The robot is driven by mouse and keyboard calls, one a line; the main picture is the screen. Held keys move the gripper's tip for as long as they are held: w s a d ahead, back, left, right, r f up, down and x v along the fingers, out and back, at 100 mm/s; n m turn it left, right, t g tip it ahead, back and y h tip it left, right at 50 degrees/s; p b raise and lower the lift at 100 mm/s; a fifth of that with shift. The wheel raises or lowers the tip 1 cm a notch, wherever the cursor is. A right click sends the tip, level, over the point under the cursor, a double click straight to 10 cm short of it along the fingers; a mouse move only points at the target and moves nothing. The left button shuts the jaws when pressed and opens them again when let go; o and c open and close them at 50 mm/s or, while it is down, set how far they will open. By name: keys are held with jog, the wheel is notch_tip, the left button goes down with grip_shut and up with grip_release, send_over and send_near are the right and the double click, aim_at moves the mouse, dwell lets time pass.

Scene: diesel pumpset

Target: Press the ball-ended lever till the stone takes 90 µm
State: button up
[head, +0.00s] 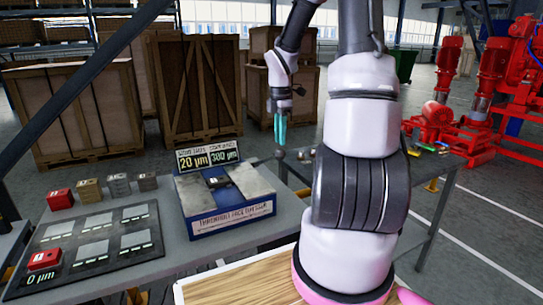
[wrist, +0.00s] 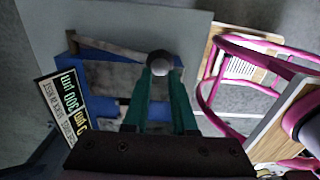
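The blue throwout face grinder (head: 233,222) sits on the grey table, with pale plates on top. Its display (head: 208,158) reads 20 µm on the left and 300 µm on the right; the small headings are not clear. The display also shows, turned, in the wrist view (wrist: 68,110). My gripper (head: 280,143) points down behind the grinder's right side. In the wrist view its teal fingers (wrist: 160,80) stand a little apart, with a grey ball (wrist: 159,62) at their tips.
A dark mat (head: 125,264) with grey plates lies left of the grinder; a red block (head: 44,259) sits on it by a 0 µm label. Several blocks (head: 90,190) stand behind the mat. Wooden crates and red pumps stand farther back.

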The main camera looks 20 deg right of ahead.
jog(key=shift+f, duration=0.1)
jog(key=shift+f, duration=1.75)
notch_tip(320, 180, down, 6)
jog(key=s, duration=0.2)
jog(key=shift+s+r, duration=0.15)
jog(key=shift+s, duration=0.2)
jog(key=w+r, duration=0.1)
jog(key=r, duration=0.3)
jog(key=w+r, duration=0.1)
jog(key=r, duration=0.7)
jog(key=shift+w+r, duration=0.25)
jog(key=shift+w, duration=0.15)
